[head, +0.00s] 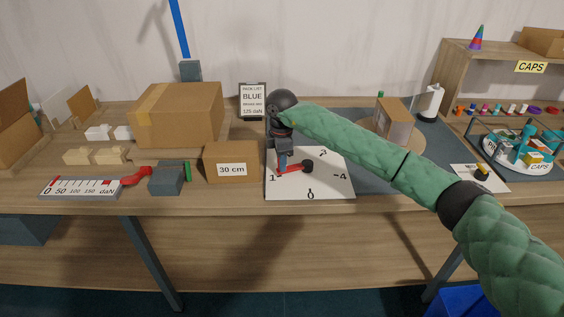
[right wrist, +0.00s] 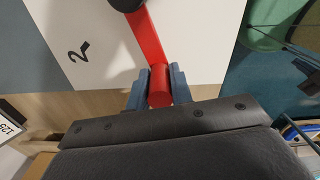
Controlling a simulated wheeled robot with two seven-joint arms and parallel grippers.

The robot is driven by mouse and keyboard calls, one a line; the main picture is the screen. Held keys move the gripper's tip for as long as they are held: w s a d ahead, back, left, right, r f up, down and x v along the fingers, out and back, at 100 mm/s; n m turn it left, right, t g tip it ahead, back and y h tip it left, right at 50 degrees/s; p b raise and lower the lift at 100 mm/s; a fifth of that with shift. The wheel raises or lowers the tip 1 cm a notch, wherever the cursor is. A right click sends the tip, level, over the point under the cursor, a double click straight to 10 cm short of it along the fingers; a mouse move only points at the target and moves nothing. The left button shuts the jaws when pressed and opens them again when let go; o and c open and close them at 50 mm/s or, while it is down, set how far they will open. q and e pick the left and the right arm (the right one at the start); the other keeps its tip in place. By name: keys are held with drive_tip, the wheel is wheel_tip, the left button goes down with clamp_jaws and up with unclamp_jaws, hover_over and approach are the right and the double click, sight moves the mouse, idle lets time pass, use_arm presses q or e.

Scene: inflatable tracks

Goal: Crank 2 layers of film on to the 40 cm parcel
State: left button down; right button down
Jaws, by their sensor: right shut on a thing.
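A red crank (head: 292,170) with a dark hub sits on a white dial board (head: 325,185) marked with numbers; its handle end lies towards the "1". My right gripper (head: 282,164) comes down from above and is shut on the crank's red handle. In the right wrist view my right gripper (right wrist: 158,78) has its two blue-grey fingers either side of the red handle (right wrist: 160,88). A brown parcel (head: 396,125) stands on a round turntable (head: 372,121) behind my right arm; no size label is readable on it. A white film roll (head: 431,103) stands upright beside it. My left gripper is not in view.
A box labelled 30 cm (head: 231,168) stands just left of the board, with a larger box (head: 178,118) behind it. A pack list sign (head: 252,101) reads BLUE. A force scale (head: 80,187) lies at the left, a caps tray (head: 518,150) at the right.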

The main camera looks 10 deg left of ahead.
drive_tip(key=c, duration=1.3)
unclamp_jaws()
drive_tip(key=shift+o, duration=0.2)
drive_tip(key=shift+r, duration=0.1)
wheel_tip(320, 180, up, 6)
drive_tip(key=shift+r+b, duration=0.2)
drive_tip(key=shift+b, duration=0.75)
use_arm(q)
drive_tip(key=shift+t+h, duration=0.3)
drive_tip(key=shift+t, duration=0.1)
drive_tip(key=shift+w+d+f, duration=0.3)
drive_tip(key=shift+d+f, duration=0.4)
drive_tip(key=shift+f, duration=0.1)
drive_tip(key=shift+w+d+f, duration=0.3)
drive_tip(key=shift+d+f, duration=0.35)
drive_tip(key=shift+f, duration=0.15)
use_arm(e)
drive_tip(key=shift+r, duration=0.6)
